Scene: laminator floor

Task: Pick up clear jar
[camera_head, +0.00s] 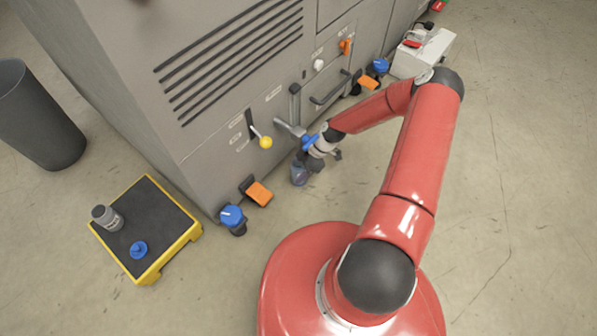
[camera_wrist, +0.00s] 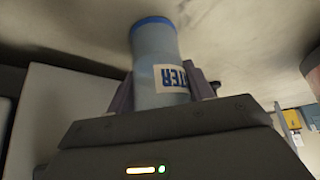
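The clear jar (camera_head: 299,173) is a bluish see-through jar low beside the grey machine's front, left of my gripper (camera_head: 313,162). In the wrist view the jar (camera_wrist: 155,52) has a blue band at its far end and a white label with blue letters, seen upside down. My gripper's fingers (camera_wrist: 162,92) lie along both sides of the jar, flush with its walls, so the gripper looks shut on it. The jar's near end is hidden by the gripper body. I cannot tell whether the jar touches the floor.
The grey machine (camera_head: 230,100) stands close, with a yellow-knobbed lever (camera_head: 265,142), orange pedals (camera_head: 259,194) and blue-topped feet (camera_head: 232,216). A yellow-edged step (camera_head: 165,213) holds a grey jar (camera_head: 107,218) and blue lid (camera_head: 139,249). A dark bin (camera_head: 38,118) stands left. Floor at right is clear.

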